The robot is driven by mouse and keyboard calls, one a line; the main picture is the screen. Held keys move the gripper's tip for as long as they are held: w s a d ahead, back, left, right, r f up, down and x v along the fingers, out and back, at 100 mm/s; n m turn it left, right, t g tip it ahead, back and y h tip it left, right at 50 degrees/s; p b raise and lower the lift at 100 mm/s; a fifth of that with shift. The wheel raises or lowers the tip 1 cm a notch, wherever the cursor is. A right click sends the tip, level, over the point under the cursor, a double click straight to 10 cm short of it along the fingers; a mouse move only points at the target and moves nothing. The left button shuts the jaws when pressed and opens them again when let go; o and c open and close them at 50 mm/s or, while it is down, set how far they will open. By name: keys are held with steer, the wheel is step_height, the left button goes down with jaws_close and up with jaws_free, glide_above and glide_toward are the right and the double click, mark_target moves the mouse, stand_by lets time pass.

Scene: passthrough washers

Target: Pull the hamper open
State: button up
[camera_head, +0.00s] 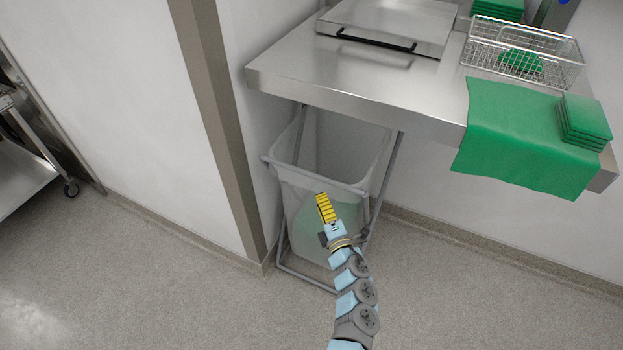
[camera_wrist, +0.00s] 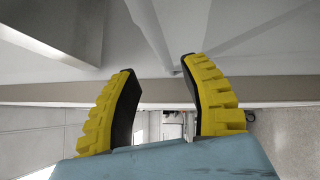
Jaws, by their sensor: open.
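The hamper (camera_head: 299,180) is a translucent whitish bag on a grey tube frame, standing under the steel counter in the head view. Something green shows faintly through its lower front. My gripper (camera_head: 325,208), with yellow ribbed fingers, is in front of the hamper's front face, below its front rim, in the head view. In the wrist view my gripper (camera_wrist: 160,88) has its two fingers apart with nothing seen between them. Whether it touches the hamper cannot be told. The arm hides part of the hamper's lower front.
The steel counter (camera_head: 370,85) overhangs the hamper. On it are a lidded hatch with a black handle (camera_head: 376,40), a wire basket (camera_head: 525,52), and a green cloth (camera_head: 520,140) with folded green cloths. A wall post (camera_head: 215,105) stands left. The floor (camera_head: 450,300) in front is clear.

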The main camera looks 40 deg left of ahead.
mark_target(312, 177)
steer(key=shift+b+x, duration=1)
steer(key=shift+x, duration=3.8)
jaws_close()
